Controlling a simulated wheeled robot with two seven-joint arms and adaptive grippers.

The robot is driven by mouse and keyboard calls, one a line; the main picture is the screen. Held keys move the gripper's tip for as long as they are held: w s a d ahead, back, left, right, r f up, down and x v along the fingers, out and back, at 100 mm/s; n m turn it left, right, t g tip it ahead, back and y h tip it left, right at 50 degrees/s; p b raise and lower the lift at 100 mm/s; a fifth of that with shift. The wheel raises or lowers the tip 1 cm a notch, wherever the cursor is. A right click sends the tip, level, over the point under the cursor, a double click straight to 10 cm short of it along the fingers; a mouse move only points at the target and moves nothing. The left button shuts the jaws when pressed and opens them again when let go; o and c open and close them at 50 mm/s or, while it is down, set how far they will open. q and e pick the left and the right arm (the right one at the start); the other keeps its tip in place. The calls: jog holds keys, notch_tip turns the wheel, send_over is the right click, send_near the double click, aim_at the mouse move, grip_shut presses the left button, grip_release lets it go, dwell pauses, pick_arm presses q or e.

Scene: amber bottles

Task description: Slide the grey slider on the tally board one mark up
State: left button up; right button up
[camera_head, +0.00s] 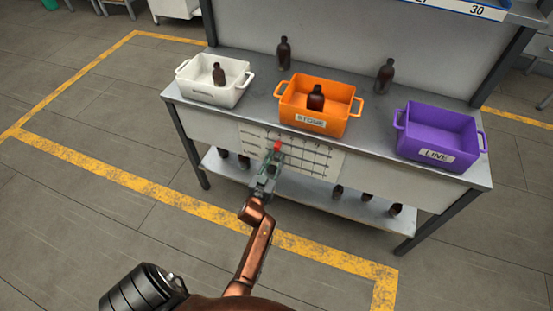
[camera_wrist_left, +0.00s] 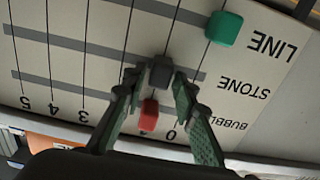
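The tally board (camera_head: 318,158) is a white panel on the bench's front edge, and it fills the left wrist view upside down. The grey slider (camera_wrist_left: 161,72) sits on the middle row, labelled STONE, seemingly at mark 1. My left gripper (camera_wrist_left: 159,76) has its fingertips close on both sides of the grey slider and appears shut on it. In the head view, my left gripper (camera_head: 269,163) is at the board and hides the grey slider. The red slider (camera_wrist_left: 149,115) is on the BUBBLE row, near mark 1. The green slider (camera_wrist_left: 223,28) is on the LINE row, near 0.
A white bin (camera_head: 197,91), an orange bin (camera_head: 347,124) labelled STONE and a purple bin (camera_head: 437,125) labelled LINE stand on the bench (camera_head: 265,103). Amber bottles stand behind them, in the white and orange bins, and on the lower shelf (camera_head: 310,193). The floor in front is clear.

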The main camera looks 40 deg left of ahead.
aim_at(280, 135)
pick_arm(q)
jog(key=shift+o, duration=0.8)
jog(key=shift+r, duration=0.15)
notch_tip(280, 135, up, 10)
jog(key=shift+f, duration=0.2)
